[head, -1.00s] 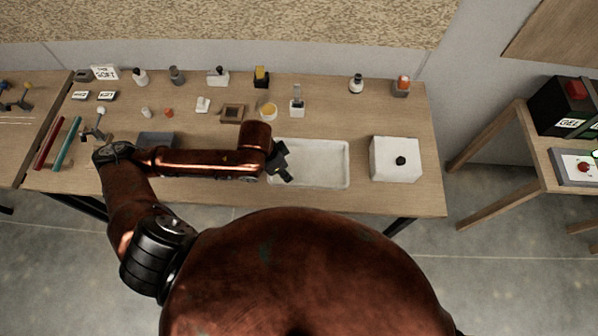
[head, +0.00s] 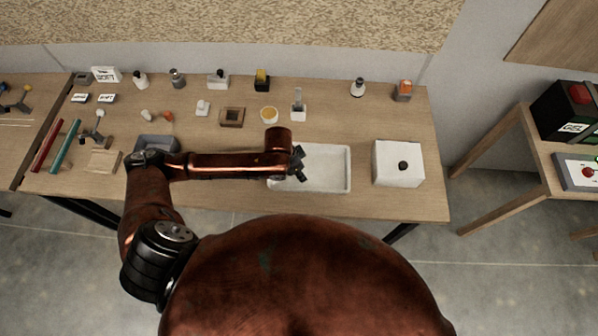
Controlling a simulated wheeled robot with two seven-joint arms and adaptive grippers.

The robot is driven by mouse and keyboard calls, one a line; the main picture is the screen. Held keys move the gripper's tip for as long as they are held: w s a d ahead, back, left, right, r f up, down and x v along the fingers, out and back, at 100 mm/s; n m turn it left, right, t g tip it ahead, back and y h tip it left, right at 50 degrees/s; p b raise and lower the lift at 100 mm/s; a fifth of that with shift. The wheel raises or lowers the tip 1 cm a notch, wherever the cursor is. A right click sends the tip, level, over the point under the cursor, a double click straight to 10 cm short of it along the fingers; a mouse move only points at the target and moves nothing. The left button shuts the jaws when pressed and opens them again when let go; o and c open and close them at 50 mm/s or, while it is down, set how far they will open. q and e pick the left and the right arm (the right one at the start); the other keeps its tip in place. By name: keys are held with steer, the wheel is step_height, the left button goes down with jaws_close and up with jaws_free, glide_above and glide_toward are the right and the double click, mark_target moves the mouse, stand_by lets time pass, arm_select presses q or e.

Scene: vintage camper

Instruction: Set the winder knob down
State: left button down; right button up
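My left gripper (head: 299,164) is a dark shape over the left part of a shallow white tray (head: 335,184). Its fingers are small and seen from above, so I cannot tell whether they are open or shut, or whether they hold anything. A round black knob (head: 403,166) sits on top of a white box (head: 398,180), right of the tray and apart from the gripper. I cannot tell whether this is the winder knob; no other clear winder knob shows. My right gripper is not in view.
Several small bottles line the back edge. Red (head: 46,146) and teal (head: 66,146) rods lie at left. Bare wood lies between the holder and the box.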

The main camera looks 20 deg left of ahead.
arm_select(q)
steer(key=shift+f, duration=0.1)
steer(key=c, duration=1.6)
jaws_free()
steer(key=v, duration=1.2)
steer(key=shift+p, duration=0.4)
